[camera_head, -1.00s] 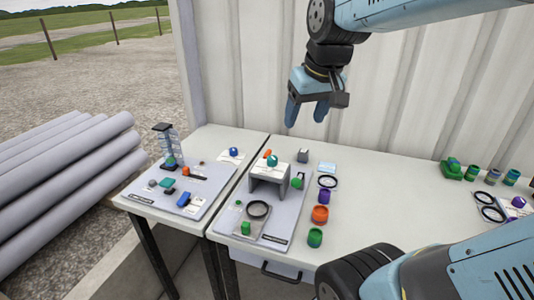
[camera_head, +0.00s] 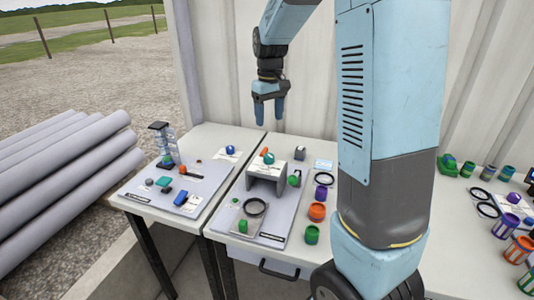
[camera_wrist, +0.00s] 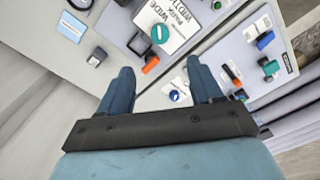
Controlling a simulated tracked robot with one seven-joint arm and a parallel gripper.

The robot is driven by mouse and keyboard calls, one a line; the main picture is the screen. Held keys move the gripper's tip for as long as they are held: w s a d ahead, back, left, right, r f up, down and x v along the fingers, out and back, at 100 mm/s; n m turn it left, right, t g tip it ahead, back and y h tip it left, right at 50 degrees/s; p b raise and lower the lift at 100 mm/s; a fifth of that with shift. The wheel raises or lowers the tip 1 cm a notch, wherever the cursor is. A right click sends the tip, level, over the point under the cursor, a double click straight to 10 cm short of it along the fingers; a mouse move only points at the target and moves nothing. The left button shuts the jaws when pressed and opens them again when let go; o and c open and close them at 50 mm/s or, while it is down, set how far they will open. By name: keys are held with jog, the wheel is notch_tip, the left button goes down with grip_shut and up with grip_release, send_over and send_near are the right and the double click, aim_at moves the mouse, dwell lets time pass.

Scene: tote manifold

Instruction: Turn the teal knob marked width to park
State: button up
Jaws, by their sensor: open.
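The teal knob (camera_head: 269,158) sits on a white card on top of a grey raised stand (camera_head: 257,186). In the wrist view the teal knob (camera_wrist: 160,33) shows from above on its card (camera_wrist: 178,18), printed with WIDTH, PARK and WIDE; a pale line crosses the knob. An orange piece (camera_wrist: 151,64) lies beside the card, nearer my fingers. My gripper (camera_head: 269,112) is open and empty, pointing down above and behind the stand. In the wrist view my gripper (camera_wrist: 161,76) has its fingers spread, with the knob beyond the fingertips. Nothing hides the knob.
A green knob (camera_head: 294,180) is on the stand's right side. Purple, orange (camera_head: 317,212) and green cups stand to its right. The corrugated wall (camera_head: 225,60) is close behind. My arm hides part of the right table.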

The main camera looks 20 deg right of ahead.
aim_at(268, 155)
notch_tip(268, 155, down, 14)
jog(key=shift+w+f, duration=0.1)
jog(key=shift+w, duration=0.05)
dwell(0.5)
jog(key=c, duration=1.1)
